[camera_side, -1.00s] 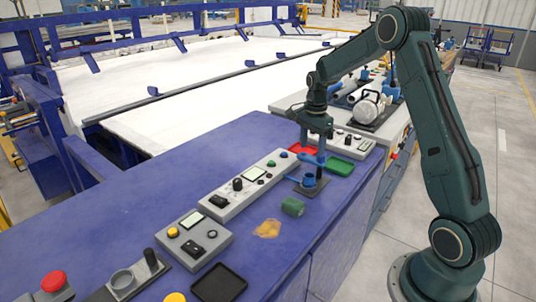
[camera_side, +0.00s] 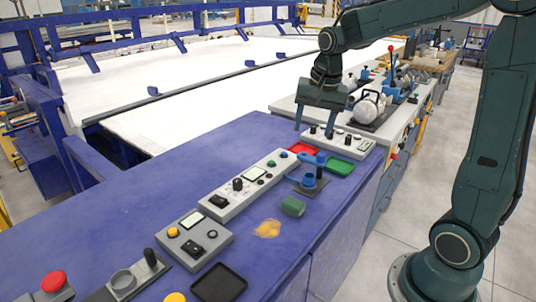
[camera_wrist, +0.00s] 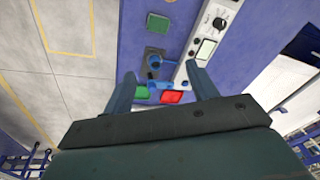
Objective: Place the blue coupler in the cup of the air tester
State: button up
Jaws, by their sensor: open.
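A blue ring-shaped part (camera_side: 309,180), which looks like the blue coupler, sits on a dark plate beside a blue post with a blue arm (camera_side: 308,159). In the wrist view the blue part (camera_wrist: 155,60) is small and partly unclear. A grey cup (camera_side: 122,279) stands on a dark base with a black handle at the front left; it may be the air tester's cup, though I cannot tell for certain. My gripper (camera_side: 315,130) is open and empty, raised above and behind the blue part. Its two fingers (camera_wrist: 162,75) show spread in the wrist view.
Grey control boxes (camera_side: 240,186) line the bench, with a black tray (camera_side: 219,283) near the front edge. Bare blue bench (camera_side: 130,218) lies to the left.

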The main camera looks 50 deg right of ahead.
jog(key=s+a+r+n+t, duration=0.1)
jog(key=s+a+n, duration=0.4)
jog(key=s, duration=0.4)
jog(key=s+a+r+n+t, duration=0.1)
jog(key=s+a+n+t, duration=0.1)
jog(key=s+a+n, duration=0.4)
jog(key=s+n, duration=0.1)
jog(key=s, duration=0.2)
jog(key=shift+s+a+r+y, duration=0.15)
jog(key=shift+a+r+y, duration=0.1)
jog(key=shift+r+y, duration=0.15)
